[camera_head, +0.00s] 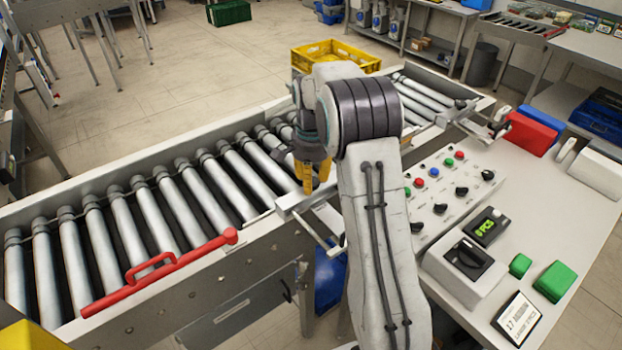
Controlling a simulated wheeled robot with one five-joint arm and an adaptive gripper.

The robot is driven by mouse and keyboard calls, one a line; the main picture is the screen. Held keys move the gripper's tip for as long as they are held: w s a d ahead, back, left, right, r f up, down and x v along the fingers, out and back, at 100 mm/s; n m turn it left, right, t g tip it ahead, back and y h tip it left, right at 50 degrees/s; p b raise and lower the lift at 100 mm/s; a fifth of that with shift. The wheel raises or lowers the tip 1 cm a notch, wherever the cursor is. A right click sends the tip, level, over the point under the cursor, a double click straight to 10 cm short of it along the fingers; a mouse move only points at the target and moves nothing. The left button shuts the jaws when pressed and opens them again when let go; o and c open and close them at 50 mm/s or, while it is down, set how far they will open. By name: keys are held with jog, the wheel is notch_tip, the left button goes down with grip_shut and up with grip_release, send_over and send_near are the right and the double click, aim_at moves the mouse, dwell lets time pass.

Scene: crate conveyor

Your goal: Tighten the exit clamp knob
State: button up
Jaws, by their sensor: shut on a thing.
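My gripper (315,182) points down over the near rail of the roller conveyor, in the middle of the view. Its yellow fingertips are close together and shut on the clamp knob, which they almost wholly hide. The metal clamp bar (298,203) shows just below the fingertips, lying across the rail. How tight the knob is cannot be seen.
A red lever (165,270) lies along the near rail at left. A yellow crate (345,54) stands behind my arm. Another clamp (462,110) sits farther right. A control panel (440,190) with buttons and knobs stands right of my arm. The left rollers (150,215) are empty.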

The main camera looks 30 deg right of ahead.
jog(key=shift+s+f+m, duration=0.1)
jog(key=shift+f+m, duration=0.05)
jog(key=shift+m, duration=0.15)
jog(key=o, duration=1.2)
notch_tip(320, 180, up, 12)
dwell(0.3)
dwell(0.6)
